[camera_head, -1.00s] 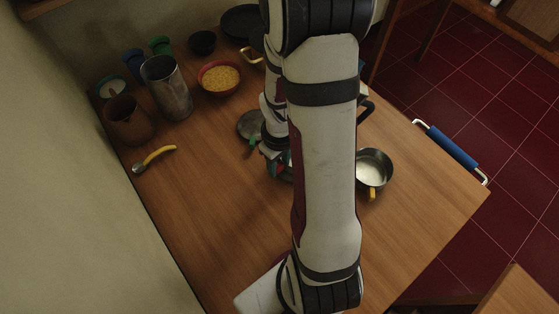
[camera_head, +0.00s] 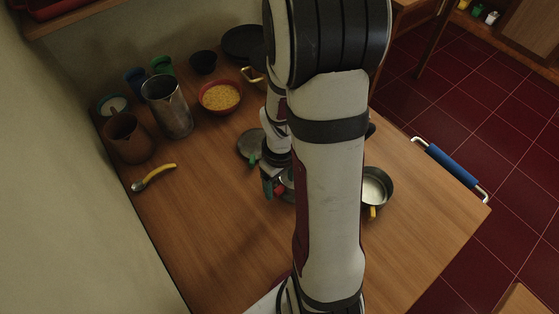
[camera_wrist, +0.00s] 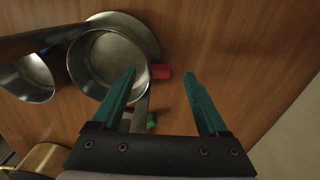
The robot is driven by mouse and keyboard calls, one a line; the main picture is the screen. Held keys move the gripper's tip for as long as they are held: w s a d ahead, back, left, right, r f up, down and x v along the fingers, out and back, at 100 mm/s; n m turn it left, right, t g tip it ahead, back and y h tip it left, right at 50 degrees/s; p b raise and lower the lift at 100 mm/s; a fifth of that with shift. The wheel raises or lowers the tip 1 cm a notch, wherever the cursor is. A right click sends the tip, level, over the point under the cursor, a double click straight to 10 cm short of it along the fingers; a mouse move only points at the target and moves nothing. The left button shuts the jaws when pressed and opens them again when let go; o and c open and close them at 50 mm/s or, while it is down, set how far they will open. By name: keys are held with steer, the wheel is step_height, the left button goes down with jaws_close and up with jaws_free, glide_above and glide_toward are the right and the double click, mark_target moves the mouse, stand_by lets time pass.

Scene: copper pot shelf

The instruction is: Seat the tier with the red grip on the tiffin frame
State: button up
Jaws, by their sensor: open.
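The metal tier (camera_wrist: 106,62) with the red grip (camera_wrist: 161,72) lies ahead of my gripper in the wrist view. Its round wall overlaps a wider metal disc (camera_wrist: 146,30); I cannot tell whether it rests on it. My gripper (camera_wrist: 158,73) is open, its two teal fingers either side of the red grip in the picture, holding nothing. In the head view the red grip (camera_head: 280,189) shows beside my gripper (camera_head: 273,185); my arm hides most of the tier. A dark bar (camera_wrist: 45,40) crosses the tier's left; I cannot tell whether it belongs to the tiffin frame.
A pan with white contents (camera_head: 376,186) and yellow grip stands right of my arm. A dark disc with a green grip (camera_head: 253,160) lies behind my gripper. A brass-coloured pot (camera_wrist: 42,158) shows lower left in the wrist view. The left front tabletop is clear beyond the yellow-handled spoon (camera_head: 153,177).

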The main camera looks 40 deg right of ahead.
step_height(320, 180, up, 14)
steer(key=s+a+r+m+y, duration=0.1)
steer(key=s+a+m, duration=0.2)
steer(key=s+a, duration=0.2)
steer(key=s+a+r+m, duration=0.1)
steer(key=s+a+m, duration=0.2)
steer(key=s+a, duration=0.3)
steer(key=a, duration=0.4)
steer(key=shift+s+a+r+m+y, duration=0.2)
steer(key=shift+a+m+y, duration=0.1)
steer(key=shift+a+y, duration=0.1)
